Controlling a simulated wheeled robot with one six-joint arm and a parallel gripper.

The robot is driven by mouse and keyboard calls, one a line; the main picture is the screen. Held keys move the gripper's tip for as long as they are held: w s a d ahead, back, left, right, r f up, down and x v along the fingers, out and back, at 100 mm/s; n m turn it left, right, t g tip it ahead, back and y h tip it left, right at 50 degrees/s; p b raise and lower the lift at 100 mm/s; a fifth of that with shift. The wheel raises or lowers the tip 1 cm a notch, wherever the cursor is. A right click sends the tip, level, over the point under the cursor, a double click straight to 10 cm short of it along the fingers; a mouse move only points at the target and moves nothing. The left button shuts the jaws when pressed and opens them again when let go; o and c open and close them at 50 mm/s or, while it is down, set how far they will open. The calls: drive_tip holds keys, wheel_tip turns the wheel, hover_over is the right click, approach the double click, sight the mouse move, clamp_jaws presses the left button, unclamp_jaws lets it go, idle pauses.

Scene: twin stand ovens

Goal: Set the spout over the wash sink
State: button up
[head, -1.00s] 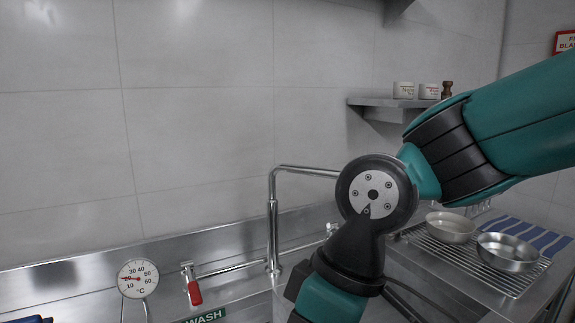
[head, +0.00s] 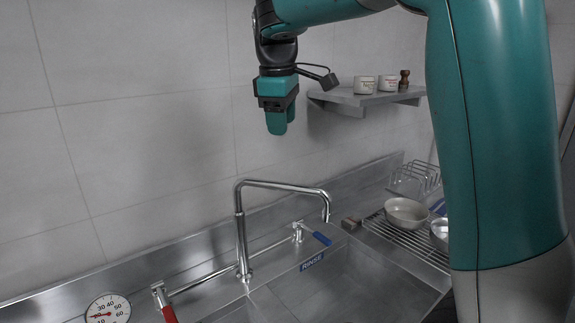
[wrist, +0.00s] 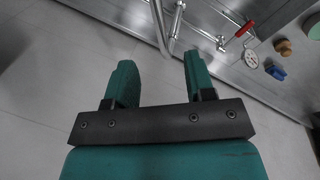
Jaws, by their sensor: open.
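The chrome spout (head: 285,186) rises from the back ledge and reaches right; its tip hangs over the sink basin (head: 350,278) beside the RINSE label (head: 312,262). In the wrist view the spout pipe (wrist: 158,22) shows at the top, beyond the fingers. My gripper (head: 280,122) is raised above and behind the spout, pointing down, apart from it. In the wrist view its two fingers (wrist: 157,83) are spread with nothing between them. The WASH label is out of the head view now.
A red-handled tap (head: 166,305) and a blue-handled tap (head: 315,236) flank the spout base. A dial thermometer (head: 107,310) stands at lower left. A wall shelf (head: 368,100) holds cups right of my gripper. Bowls (head: 406,214) sit on a rack (head: 385,230) at right.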

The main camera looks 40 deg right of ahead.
sight(287, 184)
drive_tip(key=d+f, duration=0.1)
drive_tip(key=f, duration=0.4)
drive_tip(key=w+d+f+p, duration=0.1)
drive_tip(key=f, duration=0.5)
drive_tip(key=w+d+f, duration=0.1)
drive_tip(key=f, duration=0.4)
drive_tip(key=shift+w+f+p, duration=0.2)
drive_tip(key=shift+f+p, duration=0.05)
drive_tip(key=shift+p, duration=0.1)
clamp_jaws()
